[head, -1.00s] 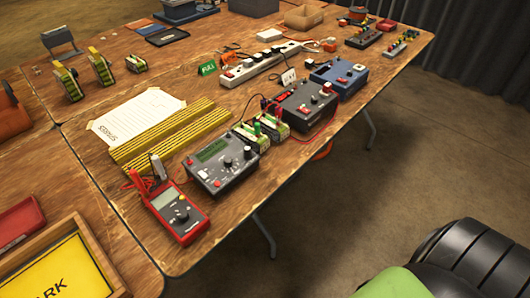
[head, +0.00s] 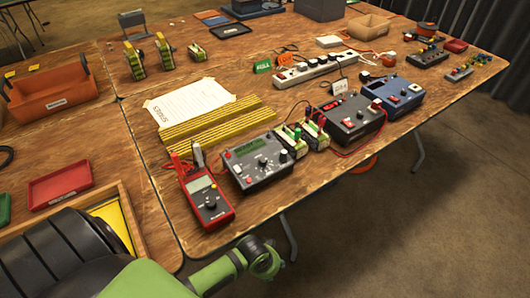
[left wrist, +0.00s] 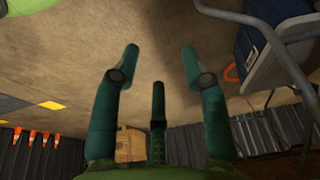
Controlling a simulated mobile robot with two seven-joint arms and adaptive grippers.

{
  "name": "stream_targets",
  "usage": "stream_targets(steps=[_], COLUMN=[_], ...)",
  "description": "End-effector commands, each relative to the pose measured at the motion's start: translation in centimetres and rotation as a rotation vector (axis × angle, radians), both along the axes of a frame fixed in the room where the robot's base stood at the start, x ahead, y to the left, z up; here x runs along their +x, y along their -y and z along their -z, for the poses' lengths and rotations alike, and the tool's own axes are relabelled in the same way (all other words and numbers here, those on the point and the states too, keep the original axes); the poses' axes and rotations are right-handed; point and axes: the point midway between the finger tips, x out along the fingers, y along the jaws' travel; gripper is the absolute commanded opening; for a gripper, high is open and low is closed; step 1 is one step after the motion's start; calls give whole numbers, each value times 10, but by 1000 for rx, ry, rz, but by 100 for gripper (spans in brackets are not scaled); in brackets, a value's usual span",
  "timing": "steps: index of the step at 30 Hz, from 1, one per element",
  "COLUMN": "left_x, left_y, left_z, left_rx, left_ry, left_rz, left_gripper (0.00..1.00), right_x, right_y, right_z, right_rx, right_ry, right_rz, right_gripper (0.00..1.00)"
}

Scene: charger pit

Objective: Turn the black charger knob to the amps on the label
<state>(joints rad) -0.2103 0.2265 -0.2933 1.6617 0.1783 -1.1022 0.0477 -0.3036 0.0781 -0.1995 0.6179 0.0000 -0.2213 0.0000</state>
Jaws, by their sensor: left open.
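The black charger (head: 352,122) stands on the wooden table, between the grey meter box and the blue charger. Its front has small controls, too small to read the knob's setting. A white label card (head: 340,88) stands just behind it; its writing is not legible to me. My left gripper (head: 263,262) is low in front of the table edge, well short of the charger. In the left wrist view my left gripper (left wrist: 160,54) has its fingers spread with nothing between them, over bare floor. My right gripper is not in view.
A red multimeter (head: 208,203) and a grey meter box (head: 258,165) stand near the front edge. The blue charger (head: 394,97) is right of the black one. A power strip (head: 308,70) lies behind. Red and black leads cross nearby.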

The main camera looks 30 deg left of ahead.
Motion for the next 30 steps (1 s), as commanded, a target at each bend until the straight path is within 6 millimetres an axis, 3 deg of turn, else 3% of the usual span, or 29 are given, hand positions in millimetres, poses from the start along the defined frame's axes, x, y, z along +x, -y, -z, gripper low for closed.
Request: stream_targets(steps=[1,3,15,23,30], left_x=[7,12,26,50,88], left_y=[6,13,44,42,11], left_z=[-25,-51,-185,-211,-236], left_rx=[-7,-16,-31,19,124], left_ry=[13,23,70,40,-21], left_rz=[18,40,228,340,382], left_gripper=[44,44,44,44,44], right_x=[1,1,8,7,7], right_y=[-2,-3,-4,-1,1], right_z=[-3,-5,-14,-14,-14], right_rx=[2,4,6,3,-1], right_ry=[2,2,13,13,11], right_rz=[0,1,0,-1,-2], right_gripper=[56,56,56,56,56])
